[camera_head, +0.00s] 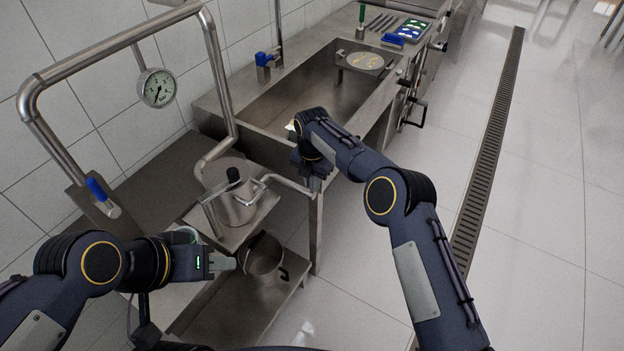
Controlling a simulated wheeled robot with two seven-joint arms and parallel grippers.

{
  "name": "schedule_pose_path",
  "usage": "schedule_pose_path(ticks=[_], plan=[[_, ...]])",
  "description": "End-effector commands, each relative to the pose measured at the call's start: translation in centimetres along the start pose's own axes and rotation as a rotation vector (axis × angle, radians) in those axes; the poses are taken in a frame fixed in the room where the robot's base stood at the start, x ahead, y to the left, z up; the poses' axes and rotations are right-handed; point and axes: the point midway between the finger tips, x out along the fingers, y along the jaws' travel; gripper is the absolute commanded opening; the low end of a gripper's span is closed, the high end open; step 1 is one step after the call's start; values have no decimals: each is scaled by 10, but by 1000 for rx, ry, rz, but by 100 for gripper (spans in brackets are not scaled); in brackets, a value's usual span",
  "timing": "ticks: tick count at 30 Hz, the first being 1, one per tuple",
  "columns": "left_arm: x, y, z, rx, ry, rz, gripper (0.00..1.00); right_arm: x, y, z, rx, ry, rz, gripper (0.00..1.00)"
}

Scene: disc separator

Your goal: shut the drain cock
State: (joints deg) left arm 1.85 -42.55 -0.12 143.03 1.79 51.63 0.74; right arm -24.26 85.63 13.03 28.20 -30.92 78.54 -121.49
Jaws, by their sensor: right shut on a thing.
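My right gripper (314,176) points down at the near end of the steel sink (266,138). It is shut on what seems to be the drain cock there; the gripper and wrist hide the cock, so its handle position cannot be told. My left gripper (224,262) is low at the left, its fingertips close beside the rim of a steel bucket (262,262). Whether its jaws are open or shut, or touch the bucket, I cannot tell.
A steel separator bowl (236,205) with a spout stands on a shelf above the bucket. A bent pipe (130,57) with a gauge (157,87) and a blue-handled valve (97,190) are at the left. A plate (366,61) lies across the sink. The floor at right is clear.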

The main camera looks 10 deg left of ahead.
Motion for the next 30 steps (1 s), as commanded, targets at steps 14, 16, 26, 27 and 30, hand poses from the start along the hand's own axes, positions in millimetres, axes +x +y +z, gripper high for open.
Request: schedule_pose_path(ticks=[14,16,26,27,30], plan=[[0,0,0,0,0,0,36,0,0,1,2,0,2,40],[0,0,0,0,0,0,36,0,0,0,2,0,1,40],[4,-2,2,0,0,0,36,-12,0,1,2,-2,2,40],[6,-3,3,0,0,0,36,-19,0,1,3,-3,4,40],[9,-4,4,0,0,0,36,-37,1,1,2,-2,4,40]])
